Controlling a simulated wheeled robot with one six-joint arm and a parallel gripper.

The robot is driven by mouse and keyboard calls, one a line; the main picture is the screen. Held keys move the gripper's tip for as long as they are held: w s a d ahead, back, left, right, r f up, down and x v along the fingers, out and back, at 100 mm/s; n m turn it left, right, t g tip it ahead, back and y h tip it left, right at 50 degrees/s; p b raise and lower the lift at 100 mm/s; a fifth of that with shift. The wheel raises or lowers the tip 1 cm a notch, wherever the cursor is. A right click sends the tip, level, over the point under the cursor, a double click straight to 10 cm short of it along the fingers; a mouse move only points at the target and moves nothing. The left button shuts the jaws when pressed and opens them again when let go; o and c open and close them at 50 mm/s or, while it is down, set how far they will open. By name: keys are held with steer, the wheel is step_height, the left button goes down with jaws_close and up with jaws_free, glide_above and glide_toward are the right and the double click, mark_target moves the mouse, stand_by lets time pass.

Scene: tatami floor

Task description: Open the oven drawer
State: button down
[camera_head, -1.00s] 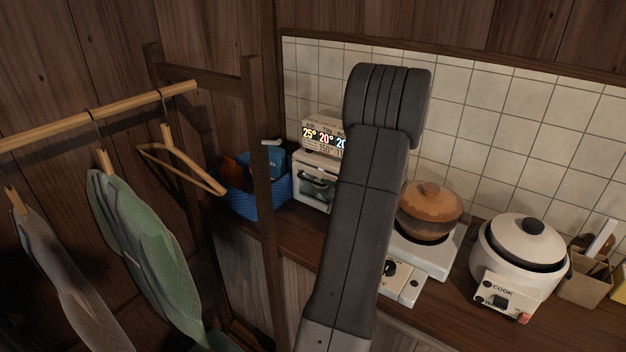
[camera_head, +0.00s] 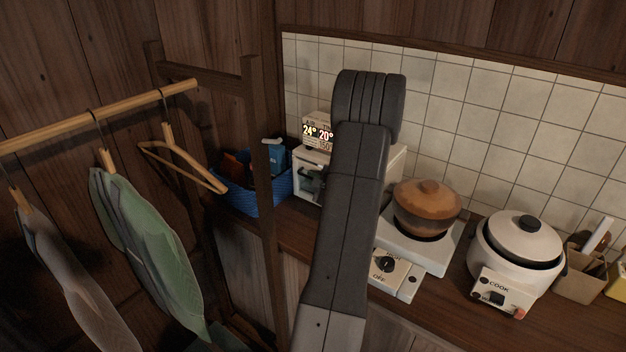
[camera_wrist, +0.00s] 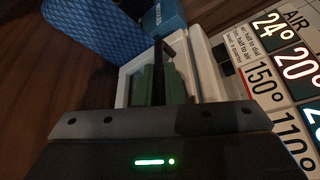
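The oven is a small white box on the counter, left of centre in the head view (camera_head: 307,158). A panel of lit numbers (camera_head: 318,131) stands on its top. My arm hides its right part. In the wrist view the oven's white frame (camera_wrist: 207,75) surrounds a green front or interior (camera_wrist: 177,84); I cannot tell which. My gripper (camera_wrist: 160,72) shows as a dark body with a green light and a thin dark upright part in front of the green area. I cannot tell whether it touches the oven or how far its fingers are apart.
A blue basket (camera_head: 262,200) stands just left of the oven. A brown pot (camera_head: 426,208) on a white stove and a white cooker (camera_head: 519,250) stand to the right. A wooden rack post (camera_head: 264,215) and hanging clothes (camera_head: 150,260) are at the left.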

steer(key=s+a+b, duration=0.8)
steer(key=s+b, duration=0.2)
steer(key=s, duration=0.2)
steer(key=shift+a, duration=0.35)
steer(key=shift+r, duration=0.1)
steer(key=c, duration=1.8)
jaws_free()
steer(key=shift+d, duration=0.1)
steer(key=b+v, duration=0.1)
steer(key=v, duration=1.2)
steer(key=shift+s, duration=0.3)
